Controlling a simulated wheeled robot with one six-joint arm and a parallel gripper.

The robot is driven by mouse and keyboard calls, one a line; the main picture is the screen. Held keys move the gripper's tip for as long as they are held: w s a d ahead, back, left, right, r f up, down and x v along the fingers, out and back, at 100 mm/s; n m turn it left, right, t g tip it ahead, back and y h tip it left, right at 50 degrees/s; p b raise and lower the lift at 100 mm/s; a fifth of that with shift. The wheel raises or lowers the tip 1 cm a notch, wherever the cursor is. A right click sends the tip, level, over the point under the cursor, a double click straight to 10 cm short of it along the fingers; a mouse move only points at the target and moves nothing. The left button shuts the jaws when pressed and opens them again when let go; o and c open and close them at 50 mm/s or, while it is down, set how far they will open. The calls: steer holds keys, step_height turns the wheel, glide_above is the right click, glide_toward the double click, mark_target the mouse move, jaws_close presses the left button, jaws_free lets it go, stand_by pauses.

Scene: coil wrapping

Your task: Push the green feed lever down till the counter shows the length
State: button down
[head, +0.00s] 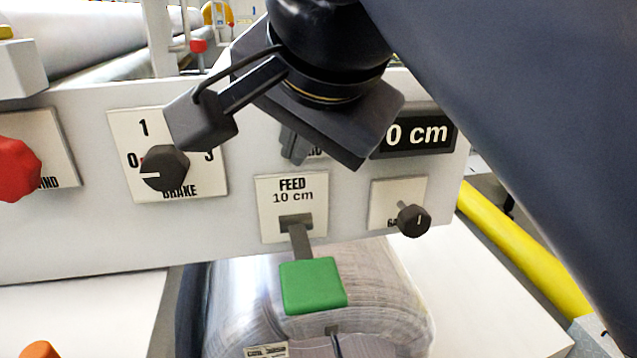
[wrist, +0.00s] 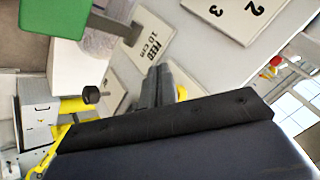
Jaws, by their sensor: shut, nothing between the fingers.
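The green feed lever (head: 313,285) sticks out from a slot in the plate marked FEED 10 cm (head: 293,208), its green block low in front of the panel. In the wrist view the green block (wrist: 48,20) shows at the upper left. My gripper (head: 294,148) is above the lever and the FEED plate, apart from the green block. Its fingers (wrist: 158,82) are together with nothing between them. The counter (head: 416,135) reads "0 cm" in its visible part; my gripper covers its left edge, so a leading digit could be hidden.
A BRAKE dial (head: 165,168) and a red knob (head: 15,168) are on the panel to the left. A small black knob (head: 413,219) sits right of the FEED plate. A wrapped coil (head: 375,315) lies beneath the lever. My arm covers the upper right.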

steer(key=b, duration=0.1)
glide_above(296, 231)
steer(key=s, duration=0.3)
steer(key=f, duration=0.3)
steer(key=d+f, duration=0.1)
steer(key=f, duration=0.1)
steer(key=shift+w+f, duration=0.1)
steer(key=shift+w, duration=0.1)
steer(key=shift+f+b, duration=0.7)
steer(key=shift+b, duration=0.05)
steer(key=shift+a, duration=0.1)
stand_by(0.6)
steer(key=shift+f+b, duration=0.35)
steer(key=shift+f, duration=0.05)
steer(key=shift+s+f+b, duration=0.1)
steer(key=shift+f+b, duration=0.45)
steer(key=shift+f, duration=0.05)
stand_by(0.6)
stand_by(0.6)
steer(key=shift+r+p, duration=0.95)
steer(key=shift+r, duration=0.1)
steer(key=shift+r, duration=0.1)
